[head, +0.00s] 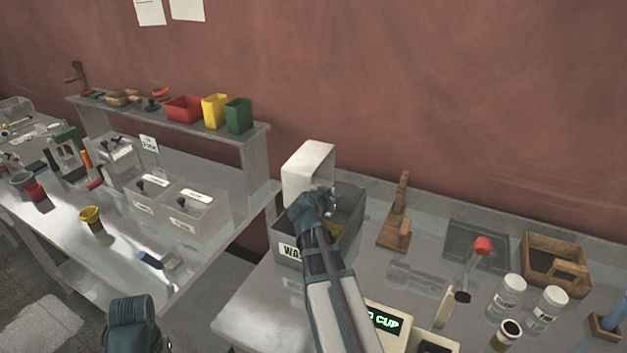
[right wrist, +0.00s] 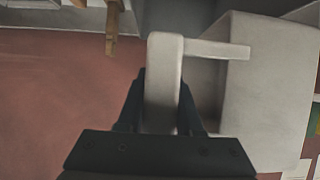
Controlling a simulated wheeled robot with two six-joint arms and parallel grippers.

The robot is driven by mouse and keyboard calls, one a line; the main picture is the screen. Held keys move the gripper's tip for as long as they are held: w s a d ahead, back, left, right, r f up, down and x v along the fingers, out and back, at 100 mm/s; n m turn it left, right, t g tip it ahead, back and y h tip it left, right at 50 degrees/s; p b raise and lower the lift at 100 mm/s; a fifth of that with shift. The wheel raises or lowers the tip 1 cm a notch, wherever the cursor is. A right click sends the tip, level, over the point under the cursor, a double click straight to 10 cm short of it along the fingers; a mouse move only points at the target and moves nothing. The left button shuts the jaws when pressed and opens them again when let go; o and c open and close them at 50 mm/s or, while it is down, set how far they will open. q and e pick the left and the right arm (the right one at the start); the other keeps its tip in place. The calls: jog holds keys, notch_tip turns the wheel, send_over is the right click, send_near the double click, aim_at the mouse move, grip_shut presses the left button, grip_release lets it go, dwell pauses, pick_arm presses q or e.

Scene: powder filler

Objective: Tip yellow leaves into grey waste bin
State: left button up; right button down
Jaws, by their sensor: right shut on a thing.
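The grey waste bin (head: 348,205) stands on the right bench, with a partly hidden white label on its front. A white box-shaped container (head: 308,168) is tilted over the bin. My right gripper (head: 328,202) is above the bin and shut on the container's handle. In the right wrist view, the handle (right wrist: 163,75) lies between the dark fingers, with the container (right wrist: 270,90) beside it. Some yellow material (head: 335,228) shows inside the bin, partly hidden by my arm. The container's inside is hidden. A dark part of my left arm shows at the bottom left; its fingertips are hidden.
A wooden stand (head: 396,230) is right of the bin. Further right are a grey tray (head: 476,245), a wooden box (head: 540,250), glass jars (head: 507,297) and a green-lit display (head: 384,320). The left bench holds clear bins (head: 195,208) and a yellow cup (head: 91,215).

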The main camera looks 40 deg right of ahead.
notch_tip(320, 180, up, 8)
jog(key=p, duration=0.7)
jog(key=shift+f, duration=0.15)
notch_tip(320, 180, up, 5)
jog(key=n+g+h+b, duration=0.1)
jog(key=n+g+h, duration=0.1)
jog(key=n, duration=0.2)
jog(key=n+g+h+b, duration=0.1)
jog(key=n+h+b, duration=0.1)
jog(key=n, duration=0.2)
jog(key=n+g+h+b, duration=0.2)
jog(key=n+h, duration=0.1)
jog(key=n, duration=0.1)
jog(key=shift+n+g, duration=0.3)
